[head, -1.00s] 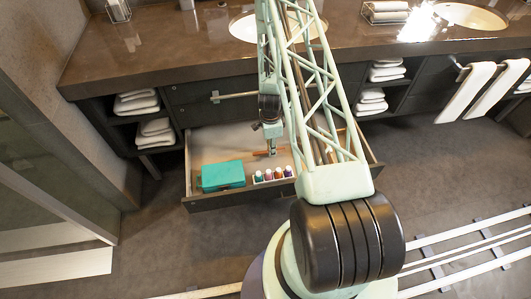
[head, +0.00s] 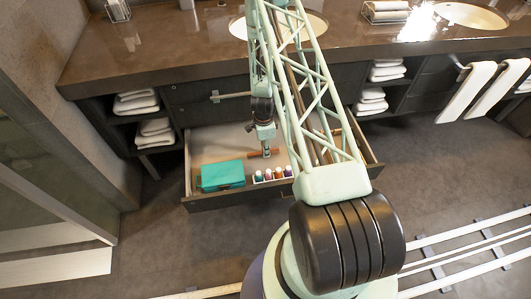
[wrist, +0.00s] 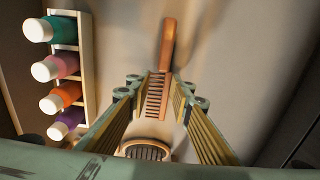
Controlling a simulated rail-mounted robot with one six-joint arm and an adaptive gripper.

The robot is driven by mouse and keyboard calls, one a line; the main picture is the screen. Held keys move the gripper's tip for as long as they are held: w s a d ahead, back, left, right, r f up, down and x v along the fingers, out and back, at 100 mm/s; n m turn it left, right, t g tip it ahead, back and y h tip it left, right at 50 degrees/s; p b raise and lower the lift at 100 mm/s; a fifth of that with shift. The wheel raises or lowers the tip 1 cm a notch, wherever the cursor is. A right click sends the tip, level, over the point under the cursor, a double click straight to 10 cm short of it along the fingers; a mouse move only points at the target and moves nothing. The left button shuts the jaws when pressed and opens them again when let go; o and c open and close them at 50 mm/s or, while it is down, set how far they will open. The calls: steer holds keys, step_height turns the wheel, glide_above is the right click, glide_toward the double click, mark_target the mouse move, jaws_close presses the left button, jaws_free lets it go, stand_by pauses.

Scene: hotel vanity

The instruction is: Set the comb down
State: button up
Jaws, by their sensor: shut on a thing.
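The comb (wrist: 168,45) is brown and wooden. In the wrist view its handle points up the picture and its teeth lie between my fingers. My gripper (wrist: 155,92) is shut on the toothed part of the comb. In the head view my gripper (head: 266,151) points down into the open drawer (head: 215,153), and the comb (head: 254,155) shows as a small brown bar at its tip. The comb is above or on the pale drawer floor; I cannot tell whether it touches.
A teal box (head: 222,175) and a white rack of several coloured bottles (head: 272,175) stand along the drawer's front. A round wood-rimmed thing with dark slats (wrist: 147,150) lies below the comb in the wrist view. Bare floor surrounds the comb's handle.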

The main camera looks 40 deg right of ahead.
steer(key=shift+f, duration=0.7)
steer(key=shift+f+b, duration=0.2)
steer(key=shift+b, duration=0.1)
steer(key=o, duration=0.7)
steer(key=shift+o, duration=0.2)
steer(key=shift+r, duration=0.25)
step_height(320, 180, up, 12)
steer(key=p, duration=0.5)
steer(key=shift+w+a, duration=0.15)
steer(key=shift+a, duration=0.05)
